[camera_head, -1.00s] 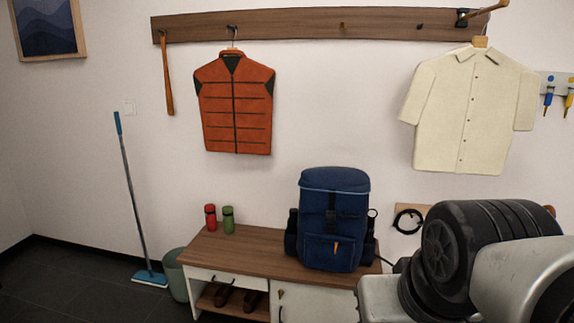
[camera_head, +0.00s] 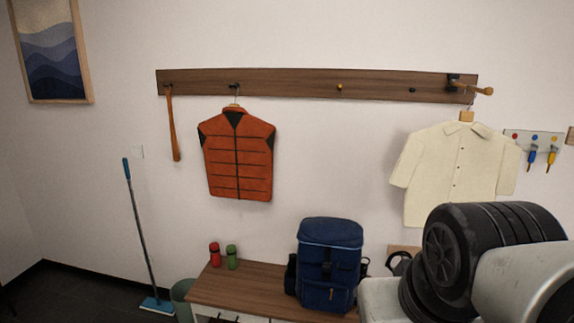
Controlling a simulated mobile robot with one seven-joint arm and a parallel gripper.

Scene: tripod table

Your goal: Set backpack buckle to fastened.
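A blue backpack (camera_head: 329,262) stands upright on the right part of a wooden-topped bench (camera_head: 245,287) against the wall. Its dark buckle (camera_head: 328,268) is on the front, below the top flap. It is too small here to tell whether it is fastened or open. Parts of my own arm fill the lower right of the view. My gripper is not in view.
A red bottle (camera_head: 215,254) and a green bottle (camera_head: 232,257) stand on the bench, left of the backpack. An orange vest (camera_head: 237,155) and a cream shirt (camera_head: 455,170) hang from the wall rail (camera_head: 300,85). A blue mop (camera_head: 141,235) leans at left beside a green bin (camera_head: 183,293).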

